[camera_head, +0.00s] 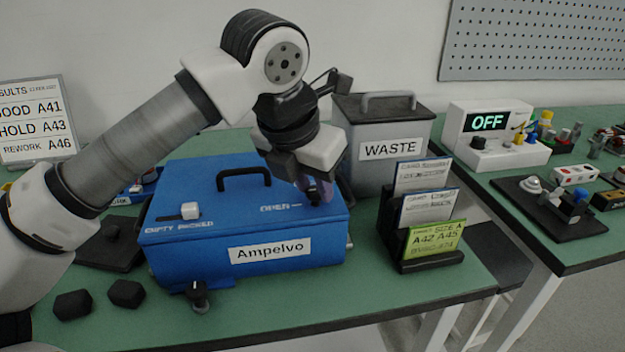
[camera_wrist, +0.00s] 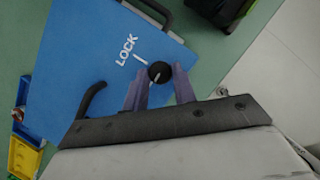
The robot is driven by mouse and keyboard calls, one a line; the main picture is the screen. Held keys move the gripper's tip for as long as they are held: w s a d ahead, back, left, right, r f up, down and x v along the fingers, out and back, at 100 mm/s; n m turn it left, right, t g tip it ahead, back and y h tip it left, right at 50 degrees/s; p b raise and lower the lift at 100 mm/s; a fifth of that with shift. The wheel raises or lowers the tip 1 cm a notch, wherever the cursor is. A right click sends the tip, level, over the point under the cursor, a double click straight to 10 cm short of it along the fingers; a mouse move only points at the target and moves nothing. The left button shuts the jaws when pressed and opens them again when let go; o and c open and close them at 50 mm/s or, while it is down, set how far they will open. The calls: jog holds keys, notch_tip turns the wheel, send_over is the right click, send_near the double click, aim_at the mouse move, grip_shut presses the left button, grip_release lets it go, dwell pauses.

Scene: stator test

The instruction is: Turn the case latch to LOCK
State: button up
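The blue case (camera_head: 190,253) labelled "Ampelvo" sits closed on the green bench, with a black lid handle (camera_head: 243,173). "OPEN" shows on its lid in the head view and "LOCK" in the wrist view. The latch is a round black knob (camera_wrist: 160,71) on the lid. A short white line on the lid lies between LOCK and the knob. My gripper (camera_head: 317,191) is low over the lid's right part, mostly hiding the latch in the head view. In the wrist view my gripper (camera_wrist: 160,87) is open, its purple fingers either side of the knob, with visible gaps.
A white slider (camera_head: 190,210) is on the lid's left. The grey WASTE bin (camera_head: 390,153) stands behind the case, and a black card rack (camera_head: 428,265) stands to its right.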

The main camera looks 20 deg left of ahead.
jog(key=shift+c, duration=0.9)
jog(key=shift+m, duration=0.3)
jog(key=m+h, duration=0.1)
jog(key=m, duration=0.1)
jog(key=shift+a+m+g, duration=0.1)
jog(key=shift+m+g, duration=0.2)
jog(key=shift+m, duration=0.1)
jog(key=m, duration=0.2)
jog(key=m+g+h, duration=0.1)
jog(key=m, duration=0.1)
jog(key=m+h, duration=0.1)
jog(key=m, duration=0.1)
jog(key=shift+w+a+g+p, duration=0.15)
jog(key=shift+w+g+p, duration=0.1)
jog(key=shift+g+p, duration=0.05)
jog(key=m+g, duration=0.1)
jog(key=m, duration=0.1)
jog(key=m+p, duration=0.1)
jog(key=m, duration=0.1)
jog(key=shift+w+a+r+m+g+h, duration=0.1)
jog(key=shift+w+r+m+g+h, duration=0.05)
jog(key=shift+m+g+h, duration=0.25)
jog(key=shift+w+m+g+p, duration=0.1)
jog(key=shift+m+g+p, duration=0.6)
jog(key=shift+m+p, duration=0.85)
jog(key=shift+m, duration=0.45)
